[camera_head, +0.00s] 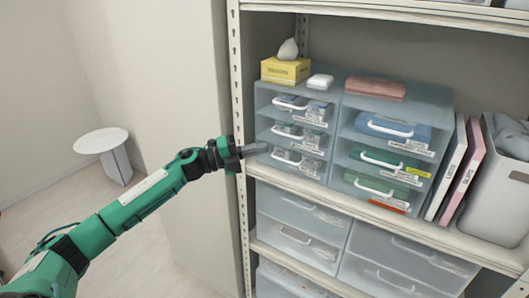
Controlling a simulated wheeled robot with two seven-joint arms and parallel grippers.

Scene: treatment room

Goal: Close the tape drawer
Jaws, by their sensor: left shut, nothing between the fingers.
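A translucent blue-grey drawer unit (337,120) stands on the shelf. Its left column has three small drawers: top (313,111), middle (310,139) and bottom (302,163). Its right column has three wider drawers: top (390,131), middle (388,162) and bottom (375,188). All have white handles and small labels too small to read, so I cannot tell which is the tape drawer or how far any is out. My left gripper (257,149) is shut and empty, beside the shelf post, left of the small drawers. My right gripper is not in view.
A metal shelf post (237,70) stands close to my left gripper. A yellow tissue box (285,70) and a pink stack (375,88) sit on the unit. Binders (463,175) and a grey bin (492,205) stand right. More drawers (300,220) are below. The left floor has a round table (101,140).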

